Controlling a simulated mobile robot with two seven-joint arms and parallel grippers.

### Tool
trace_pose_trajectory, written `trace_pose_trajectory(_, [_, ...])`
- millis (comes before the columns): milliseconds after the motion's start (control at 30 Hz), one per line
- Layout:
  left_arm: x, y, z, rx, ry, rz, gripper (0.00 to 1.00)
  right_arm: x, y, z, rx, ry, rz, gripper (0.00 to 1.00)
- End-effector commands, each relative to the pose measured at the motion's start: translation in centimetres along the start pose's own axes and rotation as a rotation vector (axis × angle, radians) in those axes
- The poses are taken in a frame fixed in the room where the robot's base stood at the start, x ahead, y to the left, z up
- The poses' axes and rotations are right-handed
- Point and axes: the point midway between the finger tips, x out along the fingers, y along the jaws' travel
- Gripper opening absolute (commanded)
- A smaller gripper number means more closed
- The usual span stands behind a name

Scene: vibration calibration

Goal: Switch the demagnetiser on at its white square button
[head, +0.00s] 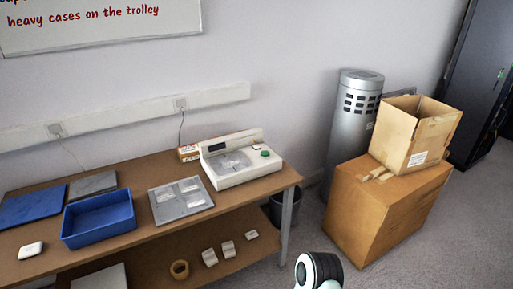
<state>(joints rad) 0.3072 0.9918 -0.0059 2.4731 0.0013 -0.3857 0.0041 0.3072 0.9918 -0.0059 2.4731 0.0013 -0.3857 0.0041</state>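A white bench-top device (243,175), which looks like the demagnetiser, stands at the right end of the wooden table. It has a raised back panel with a small dark display and a pale round area on top. A green button (264,153) sits on its right side, with a small white button (256,146) just behind it. The white button is too small to tell its exact shape or whether it is lit. Neither gripper is in view; only a white and black part of mine shows at the bottom edge.
On the wooden table (140,173) are a grey plate (180,200) with pale pieces, a blue tray (98,219) and a small white item (30,249). A cardboard box (385,210) with an open box on top (412,136) and a metal cylinder (350,130) stand right.

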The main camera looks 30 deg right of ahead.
Motion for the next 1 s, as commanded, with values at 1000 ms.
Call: trace_pose_trajectory(1000, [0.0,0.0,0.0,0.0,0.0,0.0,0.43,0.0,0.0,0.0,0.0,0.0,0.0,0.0])
